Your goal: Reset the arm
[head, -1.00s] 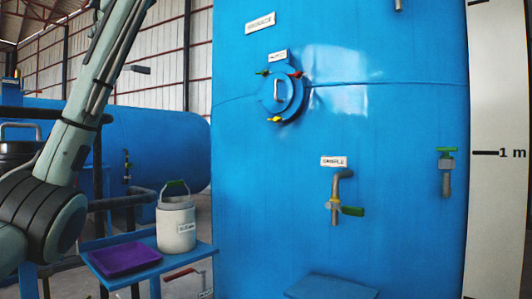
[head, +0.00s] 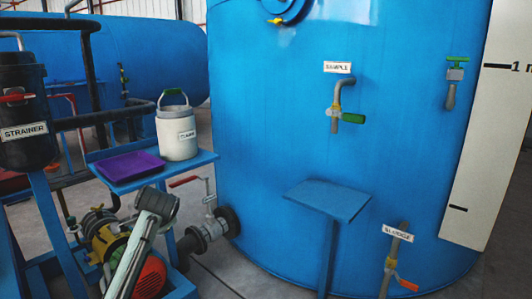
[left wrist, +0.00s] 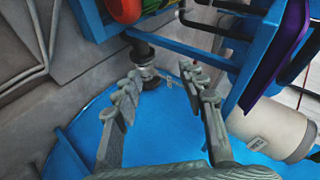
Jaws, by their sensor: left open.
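My left gripper (left wrist: 160,85) shows in the left wrist view with its two fingers spread apart and nothing between them. Beyond the fingertips are a pipe flange (left wrist: 148,76) and the side of the blue tank (left wrist: 165,135). In the head view, part of my left arm (head: 143,245) shows low at the left, in front of the pump. My left gripper itself cannot be made out there. My right gripper is in neither view.
A blue shelf (head: 190,160) holds a purple tray (head: 128,166) and a white jug (head: 178,138). A pump (head: 105,235) sits below. The large tank (head: 270,110) carries a sample tap (head: 338,108), a small blue ledge (head: 328,200) and a sludge valve (head: 392,270). A black strainer (head: 22,110) stands left.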

